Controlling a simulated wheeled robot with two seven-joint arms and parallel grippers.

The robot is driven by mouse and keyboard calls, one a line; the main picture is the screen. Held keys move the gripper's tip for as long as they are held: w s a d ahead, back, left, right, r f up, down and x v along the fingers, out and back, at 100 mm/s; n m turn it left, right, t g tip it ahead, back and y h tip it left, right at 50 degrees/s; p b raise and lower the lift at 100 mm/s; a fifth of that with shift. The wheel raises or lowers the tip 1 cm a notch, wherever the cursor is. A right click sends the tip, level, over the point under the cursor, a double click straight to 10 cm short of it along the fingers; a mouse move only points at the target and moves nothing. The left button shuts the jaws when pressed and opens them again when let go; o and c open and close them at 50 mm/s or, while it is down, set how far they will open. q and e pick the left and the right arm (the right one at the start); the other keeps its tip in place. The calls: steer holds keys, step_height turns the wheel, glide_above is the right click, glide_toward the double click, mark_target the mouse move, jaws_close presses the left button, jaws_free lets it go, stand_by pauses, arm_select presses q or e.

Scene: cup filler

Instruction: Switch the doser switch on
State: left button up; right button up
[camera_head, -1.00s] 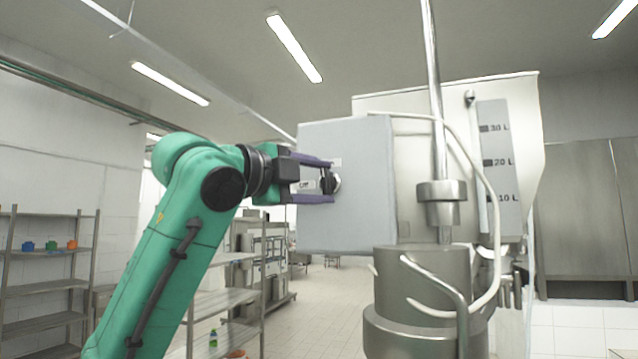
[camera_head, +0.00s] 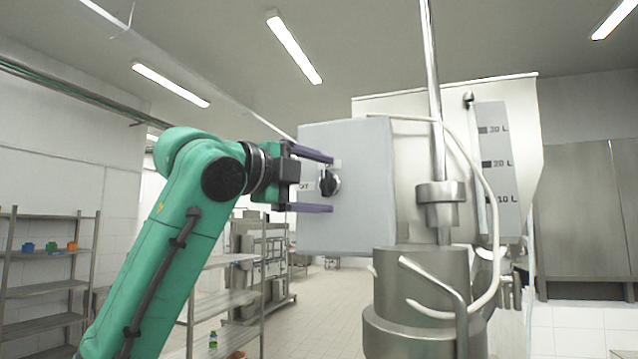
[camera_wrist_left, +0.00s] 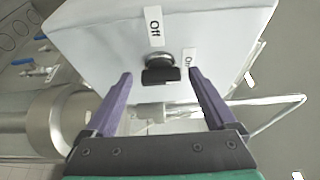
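The doser switch is a black rotary knob (camera_head: 329,183) on the face of a light grey box (camera_head: 352,225). In the left wrist view the knob (camera_wrist_left: 160,72) shows between a label reading "Off" (camera_wrist_left: 155,27) and, to its right, a label reading "On" (camera_wrist_left: 190,58). The knob's grip bar lies crosswise in that view; which label it points at I cannot tell. My left gripper (camera_head: 332,184) is open, one purple finger above the knob and one below, both apart from it. The left fingers also show in the wrist view (camera_wrist_left: 162,76). My right gripper is not in view.
A steel tank with a litre scale (camera_head: 497,165) stands behind the box. A steel cylinder with pipes (camera_head: 425,290) stands to its right and nearer. Shelves (camera_head: 45,285) with small coloured items are at the far left.

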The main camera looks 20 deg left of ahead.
arm_select(q)
steer(key=b+v, duration=0.5)
steer(key=v, duration=0.9)
steer(key=shift+s+a+b, duration=0.15)
steer(key=shift+s+b, duration=0.1)
steer(key=shift+b, duration=0.15)
steer(key=shift+w, duration=0.1)
